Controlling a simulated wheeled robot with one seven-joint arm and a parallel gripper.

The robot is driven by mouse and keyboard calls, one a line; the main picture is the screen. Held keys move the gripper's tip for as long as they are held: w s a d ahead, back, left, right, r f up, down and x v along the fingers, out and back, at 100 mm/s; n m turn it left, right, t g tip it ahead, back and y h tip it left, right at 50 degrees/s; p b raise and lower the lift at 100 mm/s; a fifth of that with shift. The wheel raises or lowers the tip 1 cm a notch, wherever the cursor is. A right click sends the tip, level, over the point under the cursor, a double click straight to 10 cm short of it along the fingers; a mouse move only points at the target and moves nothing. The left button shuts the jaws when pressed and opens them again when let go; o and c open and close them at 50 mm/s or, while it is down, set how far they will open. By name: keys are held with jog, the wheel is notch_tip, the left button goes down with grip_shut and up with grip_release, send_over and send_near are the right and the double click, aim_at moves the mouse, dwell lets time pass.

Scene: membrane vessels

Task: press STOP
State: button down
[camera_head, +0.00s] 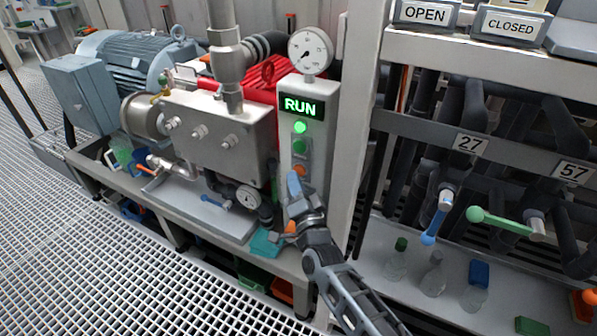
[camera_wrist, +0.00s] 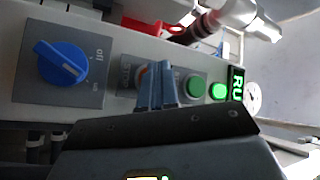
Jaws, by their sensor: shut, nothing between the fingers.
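The grey control box (camera_head: 292,90) carries a lit green RUN display (camera_head: 303,107), which shows partly in the wrist view (camera_wrist: 236,83). Below it are a green lamp (camera_head: 300,127), a green button (camera_head: 299,147) and an orange-red button (camera_head: 299,171). In the wrist view, the orange-red button (camera_wrist: 141,74) is mostly hidden behind my fingers, beside the green button (camera_wrist: 195,87).
A blue rotary switch (camera_wrist: 62,63) marked off and on sits left of the buttons in the wrist view. A gauge (camera_head: 310,51) tops the box. A pale post (camera_head: 357,130) stands right of it. A pump with a motor (camera_head: 125,60) fills the left; handles and flasks are right.

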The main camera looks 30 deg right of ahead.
jog(key=shift+w+d+b, duration=0.2)
jog(key=shift+d+b, duration=0.15)
jog(key=shift+b, duration=0.05)
dwell(0.4)
jog(key=shift+a, duration=0.15)
jog(key=shift+s+a+p, duration=0.5)
jog(key=shift+a, duration=0.05)
jog(key=s+a+p, duration=0.1)
jog(key=a, duration=0.1)
jog(key=s+a+p, duration=0.1)
jog(key=s+a, duration=0.1)
dwell(0.7)
dwell(0.6)
